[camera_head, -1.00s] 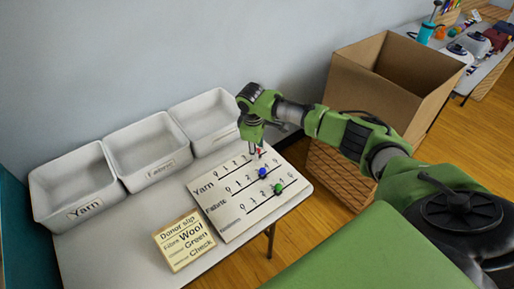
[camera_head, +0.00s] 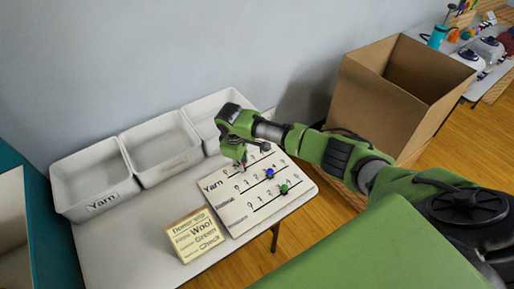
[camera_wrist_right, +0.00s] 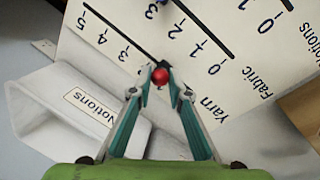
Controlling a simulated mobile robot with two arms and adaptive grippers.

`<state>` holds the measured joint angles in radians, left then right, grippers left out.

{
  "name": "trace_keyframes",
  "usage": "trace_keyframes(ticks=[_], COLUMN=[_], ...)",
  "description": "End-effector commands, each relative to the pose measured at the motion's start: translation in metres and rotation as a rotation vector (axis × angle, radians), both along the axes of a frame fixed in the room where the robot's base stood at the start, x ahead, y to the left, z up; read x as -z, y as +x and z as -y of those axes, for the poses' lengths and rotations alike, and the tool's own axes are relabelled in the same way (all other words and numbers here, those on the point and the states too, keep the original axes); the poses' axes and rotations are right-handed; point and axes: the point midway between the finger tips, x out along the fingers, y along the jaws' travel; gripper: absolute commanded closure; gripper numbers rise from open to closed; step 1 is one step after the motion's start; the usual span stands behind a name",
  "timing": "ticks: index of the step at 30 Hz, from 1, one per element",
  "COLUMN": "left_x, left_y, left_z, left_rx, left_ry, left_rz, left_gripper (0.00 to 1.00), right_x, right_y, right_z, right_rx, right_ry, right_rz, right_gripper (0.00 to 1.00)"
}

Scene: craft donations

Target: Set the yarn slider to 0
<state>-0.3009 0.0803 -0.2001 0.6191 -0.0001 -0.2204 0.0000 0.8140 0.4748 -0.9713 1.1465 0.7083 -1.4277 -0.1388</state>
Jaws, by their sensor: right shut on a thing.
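The slider board (camera_head: 240,222) lies on the white table, with rows for yarn, fabric and notions. My right gripper (camera_head: 241,167) is over the yarn row, reaching down from the right. In the right wrist view its fingertips (camera_wrist_right: 161,71) are shut on the red yarn knob (camera_wrist_right: 161,75). The yarn row's 5, 4 and 3 show to the left of the knob there; its lower numbers are hidden by the fingers, so I cannot read the exact setting. The fabric row's blue knob (camera_head: 270,174) and the notions row's green knob (camera_head: 284,188) stand farther right. My left gripper is out of view.
White bins stand behind the board, including the yarn bin (camera_head: 68,200) and the notions bin (camera_wrist_right: 40,118). A donor slip (camera_head: 195,236) lies left of the board. A large open cardboard box (camera_head: 375,105) is beyond the table's right end.

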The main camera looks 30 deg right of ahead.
Motion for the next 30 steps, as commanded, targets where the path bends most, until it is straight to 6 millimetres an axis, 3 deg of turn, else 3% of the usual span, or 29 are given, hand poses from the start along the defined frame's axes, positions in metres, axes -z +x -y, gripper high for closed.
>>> trace_keyframes(ticks=[3,9,23,24,26,30], left_x=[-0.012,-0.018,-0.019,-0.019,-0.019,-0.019], left_y=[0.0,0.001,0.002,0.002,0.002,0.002], left_z=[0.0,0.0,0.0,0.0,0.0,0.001], left_rx=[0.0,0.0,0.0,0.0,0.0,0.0], left_ry=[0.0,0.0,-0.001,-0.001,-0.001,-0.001], left_rz=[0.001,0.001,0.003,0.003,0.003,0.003], left_gripper=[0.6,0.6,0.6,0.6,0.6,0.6], right_x=[-0.003,-0.001,0.0,0.0,0.0,0.0], right_y=[-0.003,-0.004,-0.005,-0.005,-0.005,-0.005], right_z=[-0.028,-0.054,-0.064,-0.065,-0.065,-0.063], right_rx=[-0.002,0.001,-0.001,-0.002,-0.002,0.0], right_ry=[0.002,0.0,0.003,0.004,0.004,0.002], right_rz=[-0.002,0.0,0.001,0.0,0.0,0.001], right_gripper=[1.0,1.0,1.0,0.8,0.66,0.66])
